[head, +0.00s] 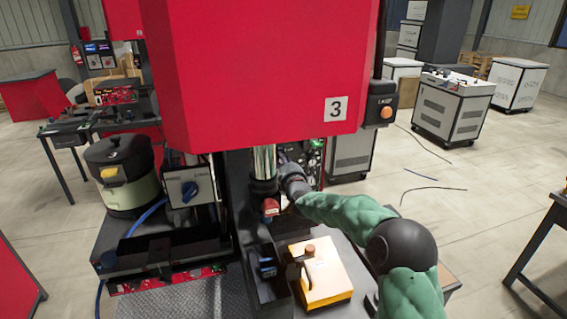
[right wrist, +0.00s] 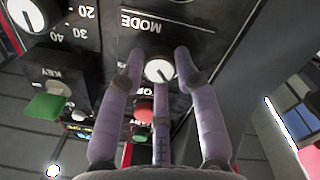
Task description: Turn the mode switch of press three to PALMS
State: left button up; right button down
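Press three (head: 265,70) is the big red machine with a "3" plate in the head view. Its mode switch (right wrist: 159,70), a round knob with a white face, sits on a dark panel under an upside-down "MODE" label in the right wrist view. My right gripper (right wrist: 159,62) has its purple fingers spread around the knob, one on each side and one below. I cannot tell whether they touch it. The position words around the knob are mostly hidden by the fingers. In the head view my right gripper (head: 287,161) reaches behind the press front. My left gripper is not in view.
In the right wrist view a numbered dial (right wrist: 27,12) and a green key switch (right wrist: 46,105) are left of the fingers, and a red button (right wrist: 144,109) is close among them. A yellow box (head: 322,275) stands below my right arm in the head view.

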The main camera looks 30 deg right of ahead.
jog(key=shift+d+r+m+y+b, duration=0.1)
jog(key=shift+m+y+b, duration=0.1)
jog(key=shift+m+b, duration=3.85)
jog(key=shift+r+m+y+b, duration=0.1)
jog(key=shift+m+y+b, duration=0.1)
jog(key=shift+m+b, duration=3.85)
jog(key=shift+m+p, duration=0.55)
jog(key=shift+m, duration=0.25)
jog(key=c, duration=1.1)
grip_release()
jog(key=shift+o, duration=1)
jog(key=shift+f, duration=0.1)
